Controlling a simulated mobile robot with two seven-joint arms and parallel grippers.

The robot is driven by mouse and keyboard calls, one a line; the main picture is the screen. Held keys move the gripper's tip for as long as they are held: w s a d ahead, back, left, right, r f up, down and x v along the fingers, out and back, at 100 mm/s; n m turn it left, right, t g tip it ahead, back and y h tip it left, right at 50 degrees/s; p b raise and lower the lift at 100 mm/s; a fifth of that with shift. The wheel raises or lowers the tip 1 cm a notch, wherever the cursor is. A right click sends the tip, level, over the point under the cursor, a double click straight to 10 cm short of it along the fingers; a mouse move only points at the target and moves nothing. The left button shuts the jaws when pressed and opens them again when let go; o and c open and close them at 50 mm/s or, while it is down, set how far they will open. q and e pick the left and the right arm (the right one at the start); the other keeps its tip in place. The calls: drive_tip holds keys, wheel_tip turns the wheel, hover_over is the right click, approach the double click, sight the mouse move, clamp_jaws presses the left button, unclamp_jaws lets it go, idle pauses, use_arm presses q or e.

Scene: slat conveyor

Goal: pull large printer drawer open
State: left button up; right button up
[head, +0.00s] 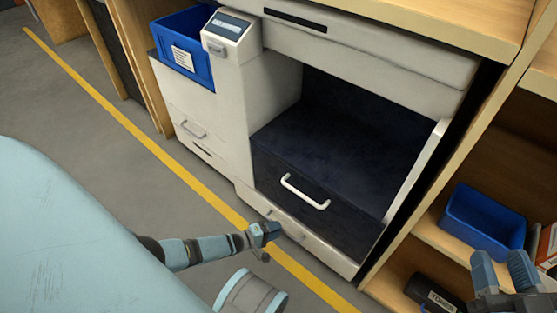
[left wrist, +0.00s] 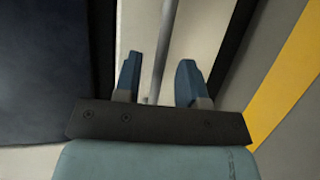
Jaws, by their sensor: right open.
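The printer (head: 225,90) is a large pale machine. Low on its front is a wide pale drawer (head: 335,258) with a grey bar handle (head: 297,236), and it looks shut. Above it is a dark front panel (head: 335,210) with a white handle (head: 305,192). My left gripper (head: 268,232) is at the low drawer's handle and hides part of it. In the left wrist view its fingers (left wrist: 158,82) are apart, with the grey bar (left wrist: 165,45) lined up between them and gaps on both sides. My right gripper (head: 506,270) is open and empty at the lower right.
Smaller drawers (head: 193,130) and a blue bin (head: 186,45) are at the printer's left. A wooden shelf (head: 440,240) at the right holds a blue bin (head: 484,218) and a black toner box (head: 433,295). A yellow line (head: 145,138) crosses the clear grey floor.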

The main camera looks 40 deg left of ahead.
use_arm(q)
drive_tip(key=shift+x, duration=0.85)
use_arm(e)
drive_tip(key=shift+w+d+r+n+y, duration=0.1)
drive_tip(key=shift+r+n+y, duration=0.05)
drive_tip(key=shift+n+y, duration=0.15)
use_arm(q)
drive_tip(key=shift+c, duration=0.4)
clamp_jaws()
drive_tip(key=shift+s, duration=0.1)
use_arm(e)
drive_tip(key=shift+r, duration=0.1)
